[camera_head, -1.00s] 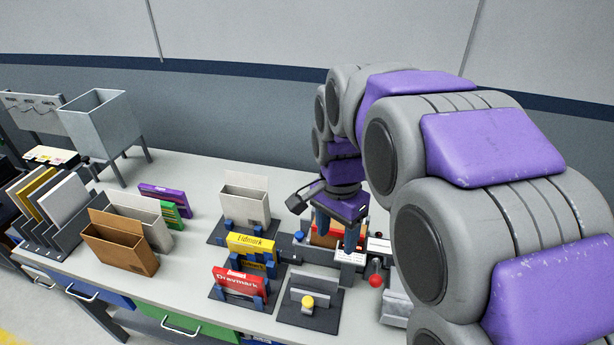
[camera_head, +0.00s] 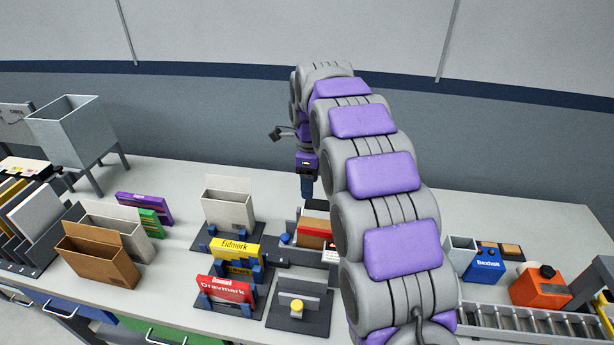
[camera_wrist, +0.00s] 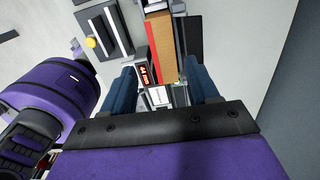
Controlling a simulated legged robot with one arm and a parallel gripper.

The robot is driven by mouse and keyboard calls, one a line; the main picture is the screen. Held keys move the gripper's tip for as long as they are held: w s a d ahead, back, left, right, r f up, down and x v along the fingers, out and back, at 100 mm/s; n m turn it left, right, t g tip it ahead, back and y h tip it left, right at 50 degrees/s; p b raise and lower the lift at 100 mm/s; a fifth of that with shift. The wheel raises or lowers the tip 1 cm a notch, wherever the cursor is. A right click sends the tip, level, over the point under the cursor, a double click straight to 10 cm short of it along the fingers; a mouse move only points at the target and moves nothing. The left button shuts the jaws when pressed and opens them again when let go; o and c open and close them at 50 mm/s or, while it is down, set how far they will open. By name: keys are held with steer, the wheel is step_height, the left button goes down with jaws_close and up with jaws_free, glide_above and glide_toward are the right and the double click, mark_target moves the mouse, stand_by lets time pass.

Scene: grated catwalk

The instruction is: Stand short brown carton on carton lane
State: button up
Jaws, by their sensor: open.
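A brown open-topped carton (camera_head: 98,262) stands upright at the left front of the bench, in front of a pale carton (camera_head: 125,225). Another brown box-like piece with a red side (camera_head: 315,229) sits at the bench fixture behind my arm, partly hidden; it also shows in the wrist view (camera_wrist: 162,45). My gripper (camera_head: 308,188) is above the bench behind that fixture. In the wrist view my gripper (camera_wrist: 162,88) is open, its two blue fingers apart with nothing held between them. A roller track (camera_head: 530,321) lies at the right; I cannot tell whether it is the carton lane.
A white carton (camera_head: 229,207), a yellow Lidmark box (camera_head: 236,250) and a red Dravmark box (camera_head: 228,289) stand in holders. A blue Bextok item (camera_head: 485,264) and an orange container (camera_head: 540,286) are at the right. The bench's back right is clear.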

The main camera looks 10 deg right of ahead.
mark_target(310, 223)
step_height(310, 223, down, 14)
steer(key=b, duration=0.2)
steer(key=shift+f+b, duration=0.15)
steer(key=shift+b, duration=0.2)
steer(key=shift+d+f, duration=0.2)
steer(key=shift+f, duration=0.35)
steer(key=shift+a, duration=0.1)
steer(key=shift+c, duration=0.9)
steer(key=c, duration=0.5)
steer(key=shift+r, duration=0.1)
steer(key=shift+r+p, duration=0.2)
steer(key=shift+p, duration=0.55)
